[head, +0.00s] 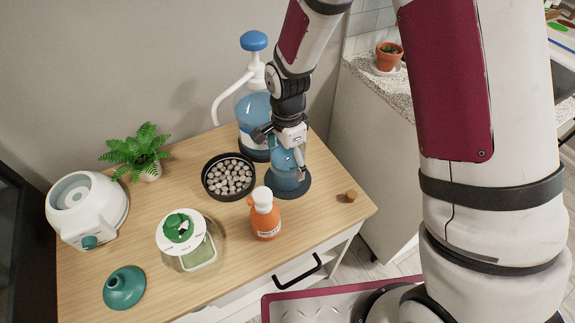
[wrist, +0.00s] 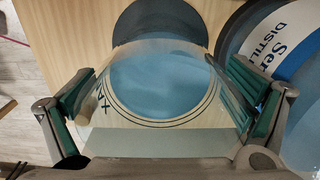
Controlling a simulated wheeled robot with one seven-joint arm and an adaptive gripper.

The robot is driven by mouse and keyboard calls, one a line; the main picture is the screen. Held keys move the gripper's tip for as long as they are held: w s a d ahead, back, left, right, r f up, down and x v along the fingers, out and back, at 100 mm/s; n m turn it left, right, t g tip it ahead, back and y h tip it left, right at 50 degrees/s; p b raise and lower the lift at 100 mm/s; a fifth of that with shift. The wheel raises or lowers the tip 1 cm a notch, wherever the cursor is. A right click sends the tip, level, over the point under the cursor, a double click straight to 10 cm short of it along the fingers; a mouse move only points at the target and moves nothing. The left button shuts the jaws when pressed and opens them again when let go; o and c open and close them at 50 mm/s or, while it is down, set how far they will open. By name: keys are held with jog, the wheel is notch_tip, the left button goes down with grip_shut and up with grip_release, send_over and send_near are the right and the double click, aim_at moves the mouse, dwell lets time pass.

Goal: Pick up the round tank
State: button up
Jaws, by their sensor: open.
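The round tank (head: 285,178) is a clear vessel with blue water, standing on a dark round mat (head: 303,187) at the wooden table's right side. My gripper (head: 287,150) is above and around its upper part, hiding some of it. In the wrist view, my gripper (wrist: 165,80) is open, with one green-padded finger on each side of the tank (wrist: 160,85). The dark mat (wrist: 160,15) shows beyond it. I cannot tell whether either finger touches the tank wall.
A large blue pump jug (head: 253,108) stands close behind the tank. A black bowl of pebbles (head: 207,188) is to the left, an orange bottle (head: 265,222) in front-left, a cork (head: 350,196) to the right. A fern (head: 137,147) and lidded jar (head: 185,243) stand farther left.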

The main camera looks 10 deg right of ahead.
jog(key=c, duration=1.8)
